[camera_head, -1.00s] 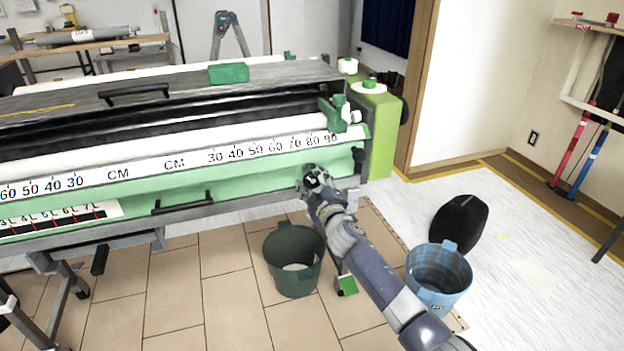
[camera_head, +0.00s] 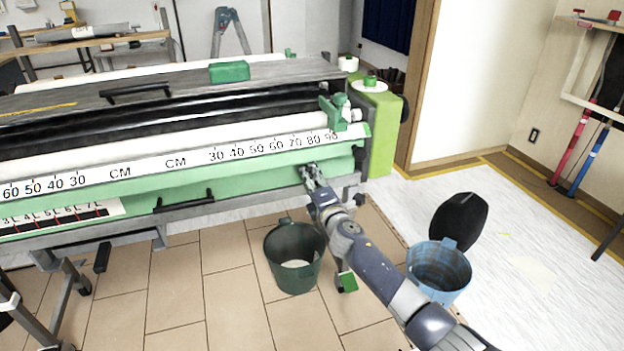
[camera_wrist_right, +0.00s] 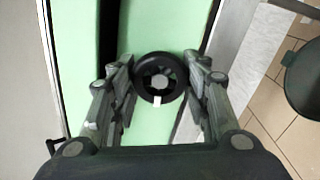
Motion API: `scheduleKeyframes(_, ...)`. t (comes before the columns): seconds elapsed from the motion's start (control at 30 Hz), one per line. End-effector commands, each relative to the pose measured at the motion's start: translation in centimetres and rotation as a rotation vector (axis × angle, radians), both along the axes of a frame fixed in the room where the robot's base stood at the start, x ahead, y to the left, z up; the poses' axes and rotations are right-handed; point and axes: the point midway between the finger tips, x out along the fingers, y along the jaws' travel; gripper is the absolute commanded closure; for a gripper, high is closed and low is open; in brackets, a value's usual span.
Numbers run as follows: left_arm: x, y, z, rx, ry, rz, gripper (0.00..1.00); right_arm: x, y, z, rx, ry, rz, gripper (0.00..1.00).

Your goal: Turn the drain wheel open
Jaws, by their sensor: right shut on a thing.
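The drain wheel (camera_wrist_right: 160,80) is a small black round wheel with a grey hub and a white mark at its lower edge in the right wrist view. It sits against the light green front of the pasting machine (camera_head: 262,178). My right gripper (camera_head: 310,172) is at the right end of that front, below the centimetre scale. In the right wrist view its two fingers (camera_wrist_right: 160,88) hold the wheel from both sides. In the head view the gripper hides most of the wheel. My left gripper is not in view.
A dark green bucket (camera_head: 294,270) stands on the floor below the gripper. A blue bucket (camera_head: 438,268) and a black round object (camera_head: 460,220) stand to the right. A black handle (camera_head: 184,202) sticks out of the machine front to the left.

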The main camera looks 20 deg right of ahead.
Motion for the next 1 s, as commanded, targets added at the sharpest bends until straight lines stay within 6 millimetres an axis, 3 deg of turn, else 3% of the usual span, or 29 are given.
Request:
scheduleKeyframes(0.3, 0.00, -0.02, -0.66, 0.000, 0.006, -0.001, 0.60, -0.01, 0.01, -0.13, -0.110, -0.003, 0.001, 0.81)
scheduleKeyframes(0.8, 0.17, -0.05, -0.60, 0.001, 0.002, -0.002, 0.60, -0.01, 0.02, -0.15, -0.128, -0.003, 0.001, 0.81)
scheduleKeyframes(0.83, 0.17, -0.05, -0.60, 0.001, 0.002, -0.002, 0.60, -0.01, 0.02, -0.15, -0.128, -0.003, 0.001, 0.55)
scheduleKeyframes(0.9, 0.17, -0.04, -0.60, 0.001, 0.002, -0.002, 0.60, -0.02, 0.01, -0.15, -0.127, -0.003, 0.001, 0.39)
scheduleKeyframes(1.0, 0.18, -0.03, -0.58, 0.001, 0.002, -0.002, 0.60, -0.01, 0.01, -0.14, -0.127, -0.003, 0.001, 0.36)
